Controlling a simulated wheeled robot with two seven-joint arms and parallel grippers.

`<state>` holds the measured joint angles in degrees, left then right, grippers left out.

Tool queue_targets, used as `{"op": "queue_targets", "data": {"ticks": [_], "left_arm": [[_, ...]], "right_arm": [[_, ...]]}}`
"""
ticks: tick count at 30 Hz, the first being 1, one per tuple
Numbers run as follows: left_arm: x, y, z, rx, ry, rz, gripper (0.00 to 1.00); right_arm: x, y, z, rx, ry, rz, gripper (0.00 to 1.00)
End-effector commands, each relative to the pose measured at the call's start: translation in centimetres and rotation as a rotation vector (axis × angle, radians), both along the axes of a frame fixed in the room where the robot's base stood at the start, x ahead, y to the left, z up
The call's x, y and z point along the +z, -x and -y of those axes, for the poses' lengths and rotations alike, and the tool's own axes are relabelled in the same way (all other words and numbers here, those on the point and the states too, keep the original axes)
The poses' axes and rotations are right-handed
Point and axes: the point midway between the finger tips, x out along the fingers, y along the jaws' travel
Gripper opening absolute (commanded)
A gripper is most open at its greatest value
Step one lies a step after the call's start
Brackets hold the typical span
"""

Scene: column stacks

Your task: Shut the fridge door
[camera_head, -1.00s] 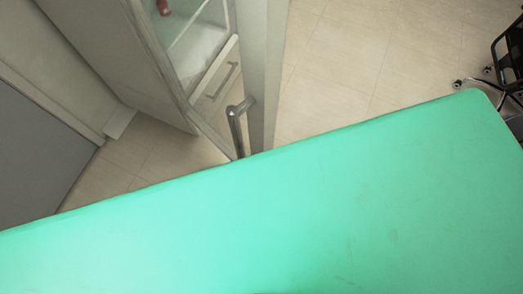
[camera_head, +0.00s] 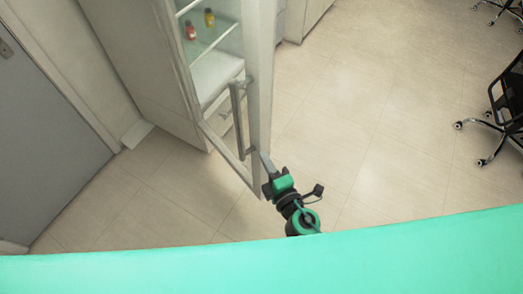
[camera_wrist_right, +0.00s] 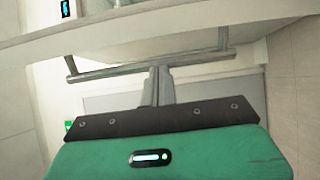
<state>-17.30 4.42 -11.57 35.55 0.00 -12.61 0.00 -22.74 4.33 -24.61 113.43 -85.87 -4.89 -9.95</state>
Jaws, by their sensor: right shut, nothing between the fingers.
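The fridge door (camera_head: 260,75) is a pale frame with glass, standing swung out from the fridge body (camera_head: 150,70). My left gripper is not in view.
A red bottle (camera_head: 190,30) and a yellow bottle (camera_head: 209,18) stand on a shelf inside the fridge. Tiled floor (camera_head: 370,130) is open to the right of the door. A black wheeled chair (camera_head: 505,110) stands at the right edge.

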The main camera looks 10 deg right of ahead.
Motion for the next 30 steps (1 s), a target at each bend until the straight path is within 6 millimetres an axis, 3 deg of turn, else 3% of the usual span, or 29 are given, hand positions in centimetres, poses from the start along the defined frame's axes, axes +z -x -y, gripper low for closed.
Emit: {"op": "queue_targets", "data": {"ticks": [16,21,30], "left_arm": [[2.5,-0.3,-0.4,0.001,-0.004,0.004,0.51],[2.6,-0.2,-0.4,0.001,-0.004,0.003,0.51],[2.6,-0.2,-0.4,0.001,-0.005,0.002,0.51]], "right_arm": [[0.1,-7.7,-2.6,-0.002,-0.002,-0.002,0.0],[0.0,-8.9,-3.1,-0.002,-0.002,-0.003,0.0],[-0.1,-9.1,-3.2,-0.001,-0.002,-0.003,0.0]]}}
